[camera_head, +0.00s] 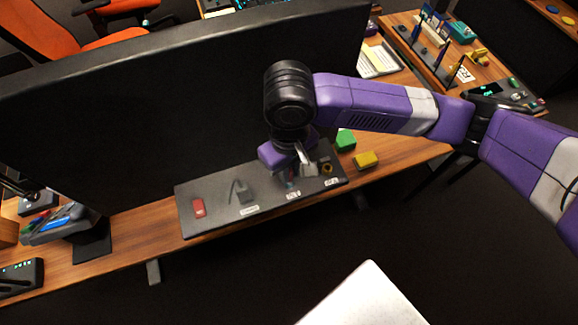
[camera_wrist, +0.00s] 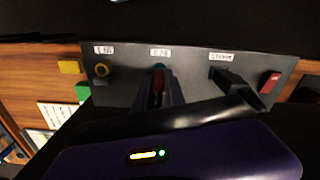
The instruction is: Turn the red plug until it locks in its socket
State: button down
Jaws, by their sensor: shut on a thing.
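The grey panel (camera_head: 215,222) lies on the wooden desk in the head view and fills the middle of the wrist view (camera_wrist: 125,90). My gripper (camera_wrist: 160,90) is over one of its fittings, fingers pointing at the panel, shut on the red plug (camera_wrist: 158,83). Only a narrow strip of the plug shows between the dark fingers. In the head view my gripper (camera_head: 305,160) hides most of the plug.
On the panel are a red switch (camera_head: 198,207), a dark lever (camera_head: 241,192) and a yellowish ring fitting (camera_head: 327,169). A green block (camera_head: 345,140) and a yellow block (camera_head: 366,160) lie beside it. A large black screen (camera_head: 150,110) stands close behind.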

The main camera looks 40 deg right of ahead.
jog(key=shift+f, duration=0.1)
dwell(0.3)
jog(key=c, duration=1.3)
grip_release()
notch_tip(320, 180, up, 8)
jog(key=shift+f, duration=0.1)
jog(key=shift+a, duration=0.1)
